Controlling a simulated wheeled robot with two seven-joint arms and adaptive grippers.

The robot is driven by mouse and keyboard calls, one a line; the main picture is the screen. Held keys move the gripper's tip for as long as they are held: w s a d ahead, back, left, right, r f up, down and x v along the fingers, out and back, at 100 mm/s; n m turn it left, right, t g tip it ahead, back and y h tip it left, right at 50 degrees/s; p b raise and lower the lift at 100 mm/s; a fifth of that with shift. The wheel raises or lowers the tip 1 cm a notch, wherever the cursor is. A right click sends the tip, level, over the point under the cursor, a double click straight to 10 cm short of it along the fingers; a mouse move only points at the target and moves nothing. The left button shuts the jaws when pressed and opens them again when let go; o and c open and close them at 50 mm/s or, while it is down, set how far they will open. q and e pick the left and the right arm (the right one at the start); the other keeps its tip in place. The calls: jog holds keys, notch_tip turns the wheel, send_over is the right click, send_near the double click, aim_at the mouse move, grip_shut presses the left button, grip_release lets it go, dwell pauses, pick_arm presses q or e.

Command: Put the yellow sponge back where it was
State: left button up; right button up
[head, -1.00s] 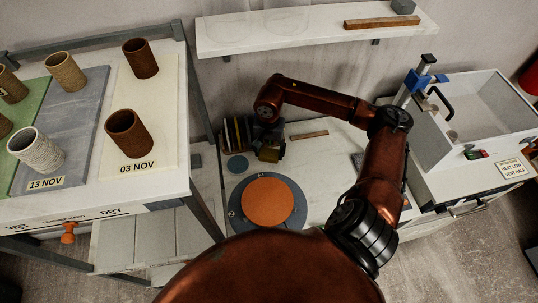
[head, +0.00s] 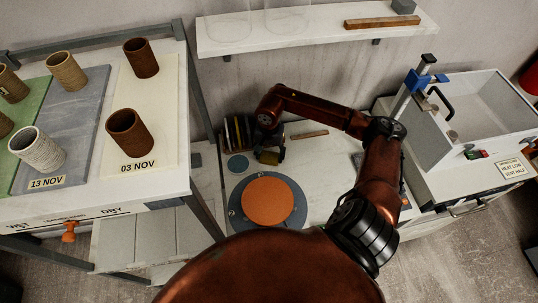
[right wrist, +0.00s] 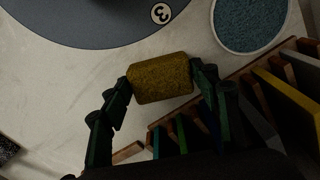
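The yellow sponge (right wrist: 160,78) is a rough, rounded block between the two fingers of my right gripper (right wrist: 162,84). A finger presses each side of it. In the head view the sponge (head: 271,157) shows as a small dark yellow patch under my right gripper (head: 269,150), just behind the grey wheel. I cannot tell whether it touches the worktop. My left gripper is out of view.
A rack of coloured upright slabs (right wrist: 287,98) stands close beside the right finger. A round blue speckled disc (right wrist: 250,22) lies nearby. The grey wheel (head: 235,207) carries an orange disc (head: 268,201). A wooden strip (head: 310,134) lies behind; pale worktop (head: 325,165) is clear to the right.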

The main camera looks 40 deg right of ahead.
aim_at(269, 157)
jog(key=o, duration=0.4)
jog(key=shift+c, duration=0.2)
jog(key=shift+r, duration=0.15)
notch_tip(269, 157, up, 12)
dwell(0.6)
